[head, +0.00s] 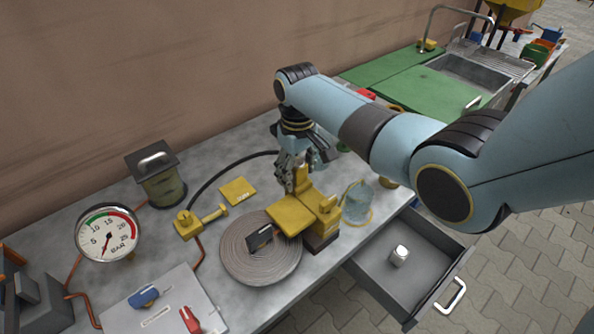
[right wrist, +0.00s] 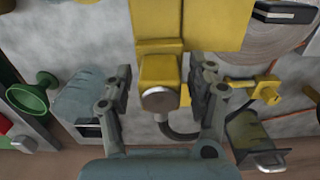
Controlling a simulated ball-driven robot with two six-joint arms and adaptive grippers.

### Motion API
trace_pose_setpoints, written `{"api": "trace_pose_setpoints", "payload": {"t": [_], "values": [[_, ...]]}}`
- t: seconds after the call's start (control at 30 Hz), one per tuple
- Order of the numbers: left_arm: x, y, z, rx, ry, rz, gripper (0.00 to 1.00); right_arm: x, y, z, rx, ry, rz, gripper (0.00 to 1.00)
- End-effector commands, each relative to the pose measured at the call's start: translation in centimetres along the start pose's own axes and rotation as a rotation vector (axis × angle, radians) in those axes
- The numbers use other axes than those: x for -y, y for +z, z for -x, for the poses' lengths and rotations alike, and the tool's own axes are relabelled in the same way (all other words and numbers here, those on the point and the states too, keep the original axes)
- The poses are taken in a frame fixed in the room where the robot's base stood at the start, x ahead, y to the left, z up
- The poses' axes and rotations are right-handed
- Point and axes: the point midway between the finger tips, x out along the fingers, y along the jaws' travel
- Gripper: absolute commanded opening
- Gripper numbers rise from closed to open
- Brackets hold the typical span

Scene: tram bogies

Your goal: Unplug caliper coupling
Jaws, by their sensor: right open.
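The yellow caliper (head: 290,216) straddles the rim of a grey grooved disc (head: 240,262). In the right wrist view the caliper (right wrist: 188,22) fills the top. A yellow block with a round silver end, seemingly the coupling (right wrist: 160,82), sits below it. My right gripper (head: 290,176) is above the back of the caliper. In the right wrist view its open fingers (right wrist: 161,80) stand on either side of the coupling, with gaps visible. A black hose (head: 220,172) arches from a yellow valve fitting (head: 186,224) towards the gripper; its far end is hidden. My left gripper is out of view.
A pressure gauge (head: 107,234) and a lidded jar (head: 160,182) stand left on the bench. A glass vessel (head: 357,203) is close right of the caliper. An open drawer (head: 412,262) juts from the bench front. A yellow plate (head: 238,191) lies near the hose.

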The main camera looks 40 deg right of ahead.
Motion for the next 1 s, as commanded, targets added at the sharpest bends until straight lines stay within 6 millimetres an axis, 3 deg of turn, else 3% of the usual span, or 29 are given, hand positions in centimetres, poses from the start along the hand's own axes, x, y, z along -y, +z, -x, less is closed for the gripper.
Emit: {"api": "trace_pose_setpoints", "payload": {"t": [0.63,1.0], "values": [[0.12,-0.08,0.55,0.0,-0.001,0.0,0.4,0.01,0.02,-0.01,0.001,0.0,0.0,0.58],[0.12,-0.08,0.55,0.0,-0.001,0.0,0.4,0.0,0.02,-0.01,0.0,0.0,0.0,0.09]]}}
